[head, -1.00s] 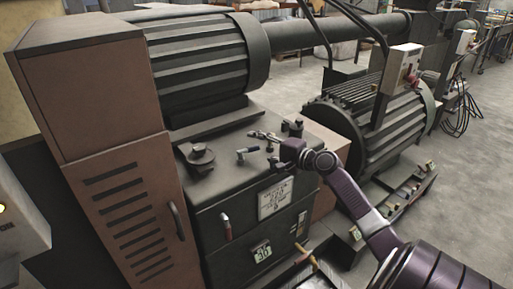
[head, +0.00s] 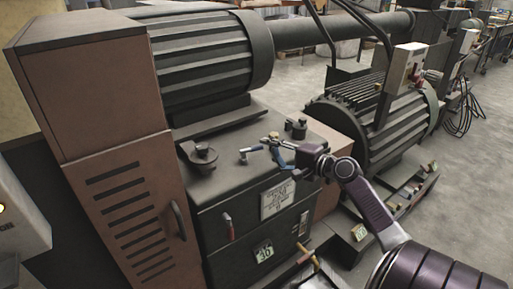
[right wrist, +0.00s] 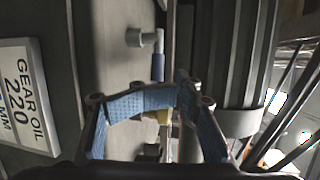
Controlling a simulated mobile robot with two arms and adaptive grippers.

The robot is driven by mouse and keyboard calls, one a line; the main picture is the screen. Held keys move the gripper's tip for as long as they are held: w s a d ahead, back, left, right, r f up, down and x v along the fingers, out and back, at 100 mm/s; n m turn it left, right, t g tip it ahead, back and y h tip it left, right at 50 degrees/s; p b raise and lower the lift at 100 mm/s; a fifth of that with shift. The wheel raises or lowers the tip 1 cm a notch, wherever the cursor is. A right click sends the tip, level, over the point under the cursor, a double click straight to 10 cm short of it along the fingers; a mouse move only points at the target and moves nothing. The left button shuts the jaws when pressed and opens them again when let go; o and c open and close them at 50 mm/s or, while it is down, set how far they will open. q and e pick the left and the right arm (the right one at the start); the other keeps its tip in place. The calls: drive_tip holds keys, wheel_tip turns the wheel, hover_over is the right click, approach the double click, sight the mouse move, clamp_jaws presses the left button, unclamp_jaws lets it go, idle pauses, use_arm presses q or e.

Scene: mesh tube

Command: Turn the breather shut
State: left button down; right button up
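I cannot tell for certain which fitting is the breather. A small brass-yellow piece (right wrist: 162,117) shows between my fingers in the right wrist view, partly hidden by a blue finger pad. My right gripper (head: 277,150) is low over the top of the dark gearbox (head: 232,190). It also shows in the right wrist view (right wrist: 180,92), its blue-padded fingers bent toward each other around the yellow piece; contact is unclear. A small lever with a blue grip (head: 250,150) stands just left of it, also seen in the right wrist view (right wrist: 157,65). My left gripper is out of view.
A round dark cap (head: 200,154) sits left on the gearbox top, and another dark fitting (head: 296,128) stands close behind my gripper. The large ribbed motor (head: 205,55) rises behind. A brown cabinet (head: 130,205) bounds the left; a second motor (head: 385,125) stands right.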

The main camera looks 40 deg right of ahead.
drive_tip(key=shift+v, duration=1.95)
drive_tip(key=shift+d+r, duration=0.1)
drive_tip(key=shift+r, duration=0.1)
